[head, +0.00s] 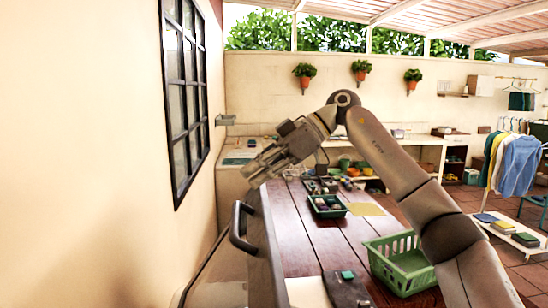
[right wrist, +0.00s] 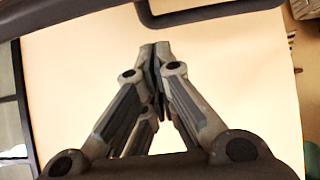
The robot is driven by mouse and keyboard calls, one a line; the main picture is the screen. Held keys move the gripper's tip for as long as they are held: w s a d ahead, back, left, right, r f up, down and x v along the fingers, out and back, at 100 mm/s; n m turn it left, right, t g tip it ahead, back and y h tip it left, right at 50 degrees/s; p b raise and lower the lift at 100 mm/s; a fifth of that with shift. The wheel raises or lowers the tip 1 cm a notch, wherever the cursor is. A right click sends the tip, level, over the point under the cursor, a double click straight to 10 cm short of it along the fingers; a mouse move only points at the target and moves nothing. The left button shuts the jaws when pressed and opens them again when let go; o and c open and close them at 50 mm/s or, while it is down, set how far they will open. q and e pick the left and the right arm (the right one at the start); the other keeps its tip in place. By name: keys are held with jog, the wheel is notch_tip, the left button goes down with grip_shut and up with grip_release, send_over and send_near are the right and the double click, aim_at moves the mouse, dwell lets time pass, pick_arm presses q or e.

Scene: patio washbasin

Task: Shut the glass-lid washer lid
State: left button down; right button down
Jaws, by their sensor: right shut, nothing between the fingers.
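The washer lid (head: 262,252) stands raised at the lower middle of the head view, seen nearly edge-on. Its dark curved handle (head: 237,226) is on the side toward the left wall. Part of the washer (head: 215,293) shows low at the left; the rest is out of frame. My right gripper (head: 257,176) is just above the far top end of the lid, fingers pointing down and left. In the right wrist view its fingers (right wrist: 156,52) are shut and empty, with a dark bar and bracket (right wrist: 215,12) beyond the tips. My left gripper is not in view.
A wooden table (head: 310,245) right of the lid holds a green basket (head: 372,248), a small green tray (head: 342,212) and a yellow cloth (head: 366,209). The cream wall (head: 100,150) with a dark-framed window (head: 184,95) closes off the left side.

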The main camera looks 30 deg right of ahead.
aim_at(265, 203)
jog(key=shift+x, duration=1.15)
jog(key=d+f, duration=0.1)
jog(key=s+d+f+p, duration=0.1)
jog(key=d, duration=0.1)
jog(key=shift+s, duration=0.2)
jog(key=shift+s+d, duration=0.1)
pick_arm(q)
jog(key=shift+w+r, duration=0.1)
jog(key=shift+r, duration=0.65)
pick_arm(e)
jog(key=shift+a+f, duration=0.1)
jog(key=shift+a, duration=0.15)
